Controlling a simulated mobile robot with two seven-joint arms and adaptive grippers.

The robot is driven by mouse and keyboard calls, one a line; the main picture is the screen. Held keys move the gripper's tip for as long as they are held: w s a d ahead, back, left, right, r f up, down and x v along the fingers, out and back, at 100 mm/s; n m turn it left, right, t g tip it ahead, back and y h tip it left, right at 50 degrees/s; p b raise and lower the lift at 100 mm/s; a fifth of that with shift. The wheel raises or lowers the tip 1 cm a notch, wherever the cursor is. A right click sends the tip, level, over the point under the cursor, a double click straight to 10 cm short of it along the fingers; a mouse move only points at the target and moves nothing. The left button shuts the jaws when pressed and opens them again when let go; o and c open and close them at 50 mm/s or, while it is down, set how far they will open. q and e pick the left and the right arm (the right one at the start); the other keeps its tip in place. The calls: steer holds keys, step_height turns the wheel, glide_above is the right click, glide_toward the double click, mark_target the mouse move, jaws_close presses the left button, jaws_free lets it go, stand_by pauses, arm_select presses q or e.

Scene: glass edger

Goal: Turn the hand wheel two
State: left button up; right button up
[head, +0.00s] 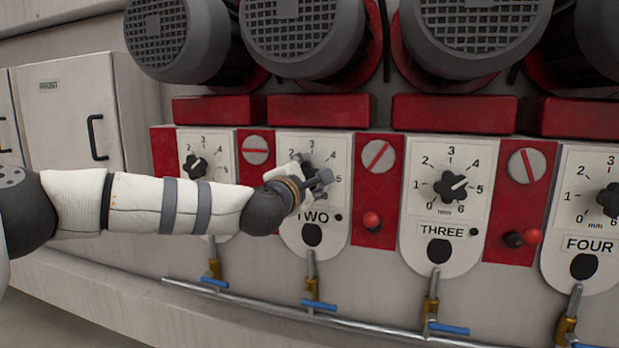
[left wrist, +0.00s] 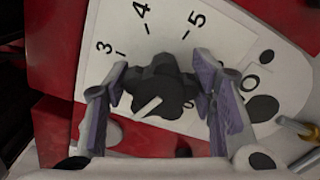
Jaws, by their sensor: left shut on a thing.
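Hand wheel two is a black lobed knob with a white pointer line on a white dial plate (head: 300,230) labelled TWO. In the head view the knob (head: 309,167) is partly covered by my left gripper (head: 318,181), whose arm comes in from the left. In the left wrist view the knob (left wrist: 158,88) sits between the two fingers of my left gripper (left wrist: 160,95), which is shut on it. The dial numbers 3, 4 and 5 show around it there; the others are partly hidden. My right gripper is in neither view.
Similar knobs sit on neighbouring plates, such as knob three (head: 451,187) and knob four (head: 609,199). Red knobs (head: 371,221) stick out between the plates. Grey motors (head: 302,35) overhang above; blue-handled valves (head: 318,304) and a pipe run below. A cabinet (head: 66,115) stands left.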

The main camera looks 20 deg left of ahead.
arm_select(q)
steer(key=n, duration=0.3)
steer(key=shift+b, duration=0.3)
steer(key=shift+r+n, duration=0.15)
steer(key=shift+n, duration=1.25)
steer(key=shift+a+r, duration=0.1)
steer(key=o, duration=1.2)
steer(key=shift+c, duration=0.2)
steer(key=s, duration=1.2)
steer(key=shift+a, duration=0.2)
